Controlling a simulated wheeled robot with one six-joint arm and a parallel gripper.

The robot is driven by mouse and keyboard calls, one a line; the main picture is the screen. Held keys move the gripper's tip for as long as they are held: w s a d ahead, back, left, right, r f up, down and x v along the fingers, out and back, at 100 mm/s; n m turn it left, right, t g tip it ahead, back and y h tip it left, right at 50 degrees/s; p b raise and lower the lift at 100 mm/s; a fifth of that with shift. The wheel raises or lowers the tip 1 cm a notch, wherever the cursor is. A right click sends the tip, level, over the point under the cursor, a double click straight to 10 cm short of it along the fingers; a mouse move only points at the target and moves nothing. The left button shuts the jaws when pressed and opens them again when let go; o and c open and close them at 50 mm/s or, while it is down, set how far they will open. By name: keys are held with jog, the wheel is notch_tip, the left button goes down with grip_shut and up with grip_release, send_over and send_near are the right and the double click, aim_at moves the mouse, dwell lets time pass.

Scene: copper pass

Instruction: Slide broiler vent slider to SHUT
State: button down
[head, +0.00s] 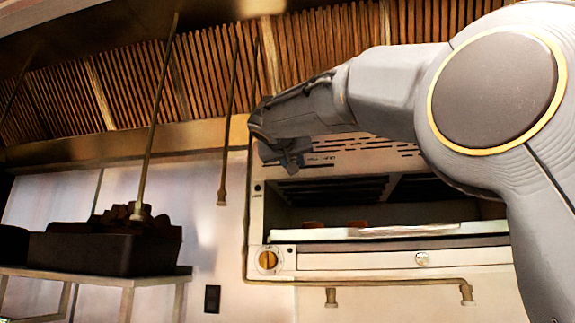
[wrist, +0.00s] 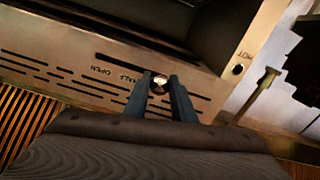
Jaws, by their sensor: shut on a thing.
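The broiler (head: 345,261) is a pale metal unit with a dark open cavity, under the slatted hood. Its vent slider is a small brass knob (wrist: 160,81) in a dark slot (wrist: 120,63), seen upside down in the wrist view. OPEN and HALF are lettered beside the slot. The knob sits beyond HALF, on the side away from OPEN; any lettering there is hidden behind my fingers. My gripper (wrist: 161,85) is shut on the knob, one finger on each side. In the head view my gripper (head: 287,158) is at the broiler's upper left front, hiding the knob.
A white tray (head: 385,232) lies in the broiler's cavity, with reddish items at its back. A yellow dial (head: 267,260) is at the lower left front. Thin rods (head: 228,120) hang left of the broiler. A dark bin (head: 100,250) stands on a side table.

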jog(key=shift+a, duration=0.1)
jog(key=c, duration=1.5)
grip_release()
jog(key=shift+a, duration=0.2)
jog(key=b+v, duration=0.2)
jog(key=v, duration=0.5)
jog(key=shift+s, duration=0.35)
